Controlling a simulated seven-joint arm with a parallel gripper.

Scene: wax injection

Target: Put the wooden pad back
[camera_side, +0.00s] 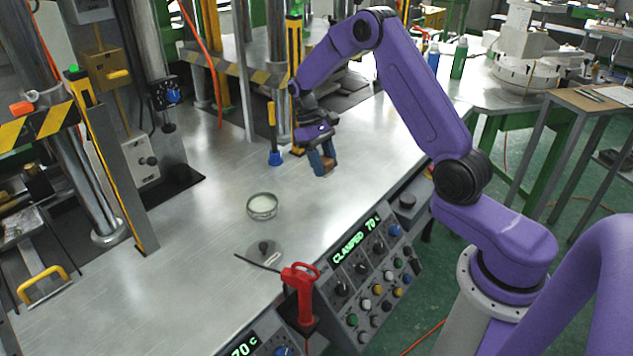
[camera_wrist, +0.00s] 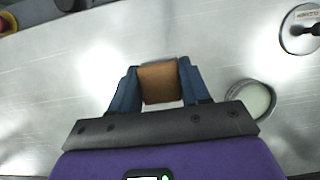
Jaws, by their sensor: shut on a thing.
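The wooden pad is a small brown block (camera_wrist: 159,83). In the wrist view it sits between the two blue fingers of my gripper (camera_wrist: 157,90), which are shut on it. The pad appears held above the table top, though the exact gap is hard to tell. The fingers hide part of the pad in the side view.
A round dish with pale contents (camera_side: 262,206) stands on the table (camera_side: 215,240), left of and nearer than my gripper. A round plate with a black knob (camera_side: 264,250) lies closer to the front edge, by a red-handled tool (camera_side: 300,290). A blue-based tool (camera_side: 274,150) stands left of my gripper.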

